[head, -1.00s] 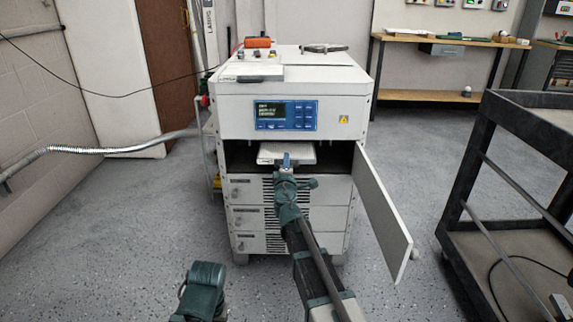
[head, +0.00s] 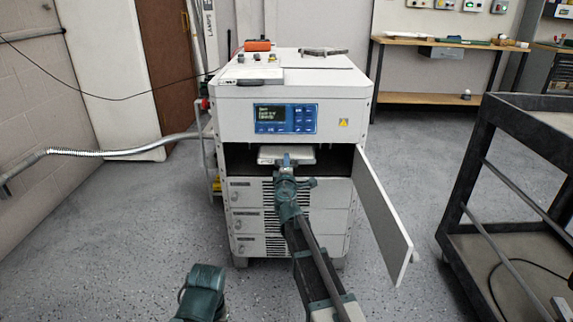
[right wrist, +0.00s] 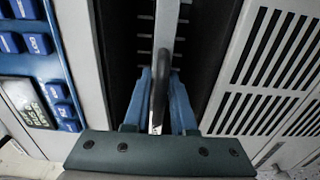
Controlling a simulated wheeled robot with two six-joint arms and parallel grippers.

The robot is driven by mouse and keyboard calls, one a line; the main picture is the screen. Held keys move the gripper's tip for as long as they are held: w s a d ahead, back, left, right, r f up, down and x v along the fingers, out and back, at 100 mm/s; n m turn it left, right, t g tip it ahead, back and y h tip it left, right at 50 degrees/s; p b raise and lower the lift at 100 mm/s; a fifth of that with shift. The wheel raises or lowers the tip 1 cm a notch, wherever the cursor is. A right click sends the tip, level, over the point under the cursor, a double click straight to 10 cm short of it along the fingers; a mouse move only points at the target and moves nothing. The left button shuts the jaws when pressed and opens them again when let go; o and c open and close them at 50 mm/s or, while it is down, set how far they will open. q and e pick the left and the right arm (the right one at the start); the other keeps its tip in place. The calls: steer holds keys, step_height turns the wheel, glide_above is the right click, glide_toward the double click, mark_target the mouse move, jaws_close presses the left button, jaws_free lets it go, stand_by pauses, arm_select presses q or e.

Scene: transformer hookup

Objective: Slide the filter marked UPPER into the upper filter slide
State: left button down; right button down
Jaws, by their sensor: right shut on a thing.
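The filter (head: 287,151) is a pale flat panel, lying about level in the dark open bay (head: 335,160) of the white cabinet, below the blue display. My right gripper (head: 286,163) is at its front edge. In the right wrist view the blue fingers of the right gripper (right wrist: 162,90) are shut on the filter's dark handle (right wrist: 159,100). The filter (right wrist: 166,30) shows there edge-on, beside a row of short rails in the bay. Its marking is not readable, and its far end is hidden inside. My left gripper is not in view.
The cabinet door (head: 384,215) stands open on the right. An orange item (head: 257,45) and small parts lie on the cabinet top. A dark cart (head: 510,190) stands at the right, a workbench (head: 450,42) behind.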

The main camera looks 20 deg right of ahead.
mark_target(287, 151)
steer(key=shift+x, duration=3.2)
steer(key=shift+s, duration=0.1)
steer(key=c, duration=0.7)
jaws_free()
steer(key=shift+o, duration=0.2)
steer(key=shift+s, duration=0.1)
steer(key=shift+v, duration=2.45)
steer(key=v, duration=1.3)
steer(key=shift+s+a, duration=0.15)
steer(key=shift+s, duration=0.15)
